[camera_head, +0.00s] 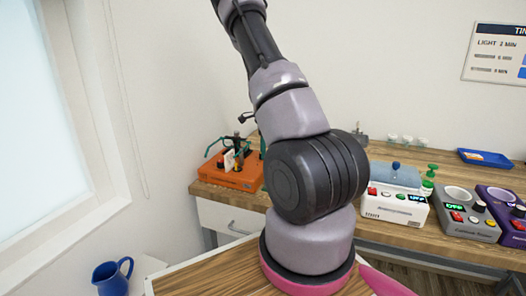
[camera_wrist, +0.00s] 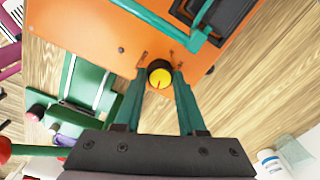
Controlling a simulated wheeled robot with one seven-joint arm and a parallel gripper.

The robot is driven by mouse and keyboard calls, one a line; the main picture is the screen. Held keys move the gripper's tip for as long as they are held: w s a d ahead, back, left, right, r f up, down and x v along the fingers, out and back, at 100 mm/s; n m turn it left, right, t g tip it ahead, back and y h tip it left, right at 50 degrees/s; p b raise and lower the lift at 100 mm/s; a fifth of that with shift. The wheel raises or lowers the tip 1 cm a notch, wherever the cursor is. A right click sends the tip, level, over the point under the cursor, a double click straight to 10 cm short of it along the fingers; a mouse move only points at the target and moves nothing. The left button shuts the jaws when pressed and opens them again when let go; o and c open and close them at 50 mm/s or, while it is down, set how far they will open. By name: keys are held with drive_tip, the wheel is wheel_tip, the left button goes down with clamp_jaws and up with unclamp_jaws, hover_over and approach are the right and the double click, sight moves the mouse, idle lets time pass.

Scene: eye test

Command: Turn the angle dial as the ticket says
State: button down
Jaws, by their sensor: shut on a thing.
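The angle dial (camera_wrist: 159,76) is a round black knob with a yellow face and a thin pointer line, on the orange device in the wrist view. My gripper (camera_wrist: 160,74) has its two teal fingers on either side of the knob, shut on it. In the head view the orange device (camera_head: 228,178) stands on the back bench, left of my arm. A small white card (camera_head: 229,160) shows on it, too small to read. My gripper is not clear in the head view. I cannot identify the ticket or read the dial's scale.
The wooden bench (camera_head: 452,240) also carries a white device (camera_head: 394,208), a grey device (camera_head: 460,224), a purple device (camera_head: 505,208) and a blue tray (camera_head: 485,158). In the wrist view a green device (camera_wrist: 85,95) lies left of the dial and a white bottle (camera_wrist: 271,166) at lower right.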

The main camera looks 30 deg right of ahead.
drive_tip(key=shift+w+m, duration=0.1)
drive_tip(key=shift+m, duration=1.2)
drive_tip(key=shift+c, duration=2.4)
unclamp_jaws()
wheel_tip(320, 180, up, 11)
drive_tip(key=shift+a, duration=0.15)
